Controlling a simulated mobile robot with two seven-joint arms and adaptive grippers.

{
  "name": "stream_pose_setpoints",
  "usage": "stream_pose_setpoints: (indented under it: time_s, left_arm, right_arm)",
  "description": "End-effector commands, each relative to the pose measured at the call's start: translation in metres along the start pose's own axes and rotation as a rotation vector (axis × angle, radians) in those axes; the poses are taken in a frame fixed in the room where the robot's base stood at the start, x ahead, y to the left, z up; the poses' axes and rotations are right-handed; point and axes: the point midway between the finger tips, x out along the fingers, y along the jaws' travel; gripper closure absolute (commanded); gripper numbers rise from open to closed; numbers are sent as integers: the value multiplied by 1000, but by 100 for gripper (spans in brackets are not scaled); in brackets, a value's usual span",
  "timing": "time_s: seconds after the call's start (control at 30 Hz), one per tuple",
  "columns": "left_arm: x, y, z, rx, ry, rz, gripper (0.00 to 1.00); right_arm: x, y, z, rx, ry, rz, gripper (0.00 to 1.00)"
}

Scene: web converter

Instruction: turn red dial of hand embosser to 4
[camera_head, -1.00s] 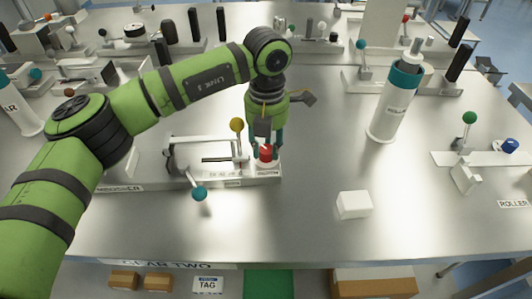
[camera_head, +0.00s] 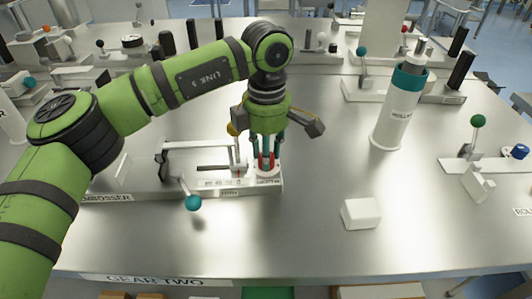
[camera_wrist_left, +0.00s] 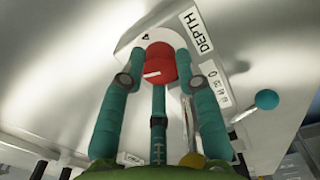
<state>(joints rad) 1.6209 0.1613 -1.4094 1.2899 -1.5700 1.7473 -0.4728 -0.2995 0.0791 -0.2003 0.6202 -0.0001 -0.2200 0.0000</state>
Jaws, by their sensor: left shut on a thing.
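The red dial (camera_head: 266,162) sits on the right end of the hand embosser's base (camera_head: 205,190). My left gripper (camera_head: 266,164) points down over it, with its teal fingers shut around the dial. In the left wrist view the red dial (camera_wrist_left: 161,58) is between the fingers, with a white mark on its near face. A "4" (camera_wrist_left: 145,37) shows on the white plate beside the dial, and a "DEPTH" label (camera_wrist_left: 198,32) is to its right. The fingers hide part of the dial's rim and scale. My right gripper is in neither view.
The embosser's lever with a teal ball (camera_head: 193,203) sticks out in front. Its yellow knob (camera_head: 233,129) is partly hidden behind my gripper. A white block (camera_head: 360,213) and a white roller bottle (camera_head: 399,105) stand to the right. The front centre of the table is clear.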

Motion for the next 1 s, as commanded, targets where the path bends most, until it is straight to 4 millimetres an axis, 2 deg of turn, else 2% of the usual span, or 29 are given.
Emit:
stream_pose_setpoints:
  time_s: [1.0]
  left_arm:
    - [-1,-2,-1,955,0,1,100]
  right_arm:
    - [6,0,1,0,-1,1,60]
